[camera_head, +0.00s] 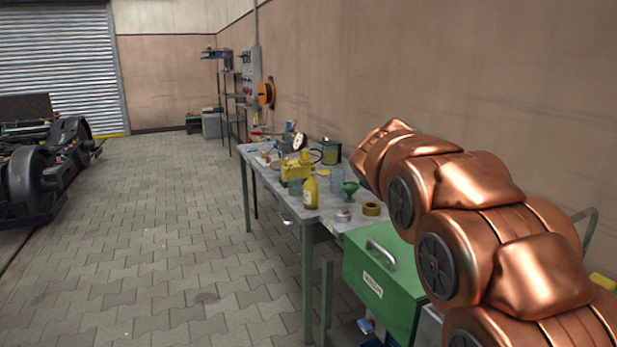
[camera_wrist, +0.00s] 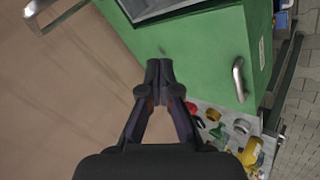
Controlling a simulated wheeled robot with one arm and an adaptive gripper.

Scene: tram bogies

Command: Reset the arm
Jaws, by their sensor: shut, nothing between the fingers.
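My copper-coloured arm (camera_head: 470,200) reaches in from the right in the head view, over a green cabinet and toward the wall. Its far end hides my gripper there. In the wrist view my gripper (camera_wrist: 159,68) is shut and empty, its dark fingertips together. The fingertips appear in front of the green cabinet (camera_wrist: 190,60), near its lower edge in the picture. I cannot tell how far apart they are.
A workbench (camera_head: 262,170) along the wall holds a yellow bottle (camera_head: 310,190), a green funnel (camera_head: 350,191), tape rolls (camera_head: 371,209) and other items. The green cabinet (camera_head: 385,280) stands at its near end. The paved floor (camera_head: 160,230) is clear; a bogie (camera_head: 45,170) stands left.

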